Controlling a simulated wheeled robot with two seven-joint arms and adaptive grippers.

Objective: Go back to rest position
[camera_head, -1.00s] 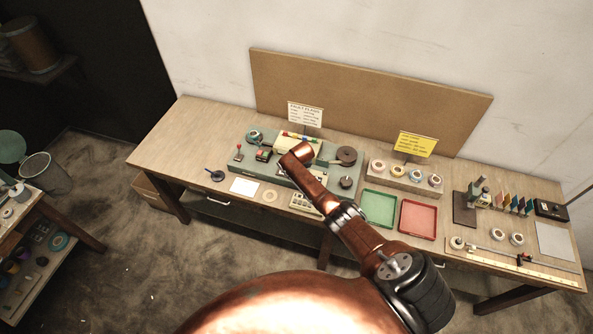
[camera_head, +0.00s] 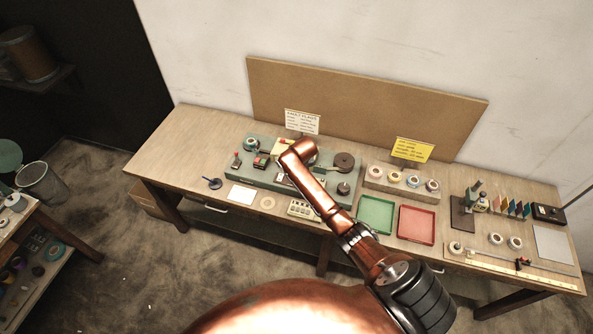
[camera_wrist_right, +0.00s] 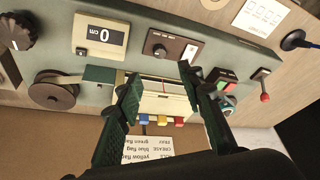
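My right arm reaches from the bottom right over the green winding machine (camera_head: 215,170) in the head view, and its bent end hides part of the machine. In the right wrist view my right gripper (camera_wrist_right: 158,78) is open, its two dark fingers apart with no held object visible between them. Beyond the fingers is the machine (camera_wrist_right: 225,52), with a counter reading 0 (camera_wrist_right: 100,35), a dark knob panel (camera_wrist_right: 170,47), a brown reel (camera_wrist_right: 52,92) and several coloured flags (camera_wrist_right: 160,119). My left gripper is not in view.
The wooden bench (camera_head: 165,145) carries a tape rack (camera_head: 400,190), a green tray (camera_head: 375,214), a red tray (camera_head: 416,225), a white card (camera_head: 241,194) and a ruler (camera_head: 525,275). A tan board (camera_head: 370,105) stands behind. The bench's left end is clear.

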